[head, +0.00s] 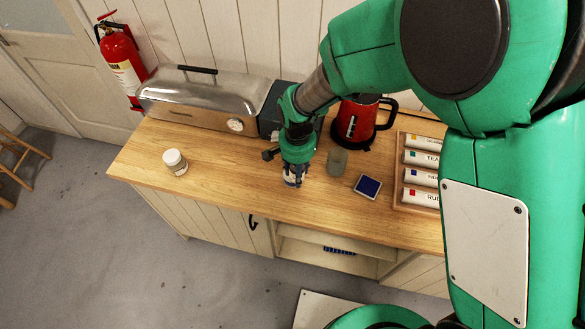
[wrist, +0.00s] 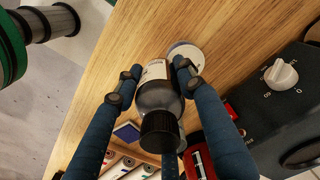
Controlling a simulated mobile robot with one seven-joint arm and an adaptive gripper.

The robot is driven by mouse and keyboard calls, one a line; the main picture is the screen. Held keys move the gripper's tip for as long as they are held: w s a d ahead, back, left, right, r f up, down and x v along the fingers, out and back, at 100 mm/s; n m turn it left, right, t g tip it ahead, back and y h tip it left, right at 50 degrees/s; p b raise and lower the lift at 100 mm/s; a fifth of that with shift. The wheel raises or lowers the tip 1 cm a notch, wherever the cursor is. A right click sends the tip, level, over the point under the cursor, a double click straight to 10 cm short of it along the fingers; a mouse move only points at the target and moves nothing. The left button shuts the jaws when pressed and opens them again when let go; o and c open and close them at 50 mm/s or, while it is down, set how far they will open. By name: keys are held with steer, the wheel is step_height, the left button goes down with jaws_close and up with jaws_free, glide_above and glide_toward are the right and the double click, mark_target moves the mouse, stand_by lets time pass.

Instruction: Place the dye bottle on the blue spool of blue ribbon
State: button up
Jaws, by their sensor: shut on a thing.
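The dye bottle (wrist: 160,95), dark glass with a white label and black cap, is between the fingers of my gripper (wrist: 157,70) in the wrist view. In the head view my gripper (head: 293,178) points down over the counter, near its front edge, mostly hiding what it holds. A pale round top with a bluish-grey centre, likely the spool of blue ribbon (wrist: 187,52), shows just beyond the bottle's lower end. The bottle partly covers it. I cannot tell whether they touch. The blue of the ribbon is not clearly visible.
The wooden counter (head: 225,170) has a white jar (head: 175,163) at left. A grey-green jar (head: 337,162) and a blue pad (head: 367,187) are right of my gripper. A red kettle (head: 357,122), metal steamer (head: 205,100) and labelled tube rack (head: 400,170) stand around. Counter between white jar and gripper is clear.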

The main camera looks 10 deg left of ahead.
steer(key=shift+w+a+f, duration=0.1)
steer(key=shift+w+a, duration=0.55)
steer(key=shift+w, duration=0.3)
steer(key=shift+w+a+f, duration=0.1)
steer(key=shift+w+a, duration=0.5)
steer(key=shift+w, duration=0.35)
steer(key=shift+f, duration=1.75)
steer(key=shift+f, duration=0.15)
steer(key=o, duration=1.2)
step_height(320, 180, up, 12)
steer(key=shift+r+p, duration=0.15)
steer(key=shift+p, duration=0.15)
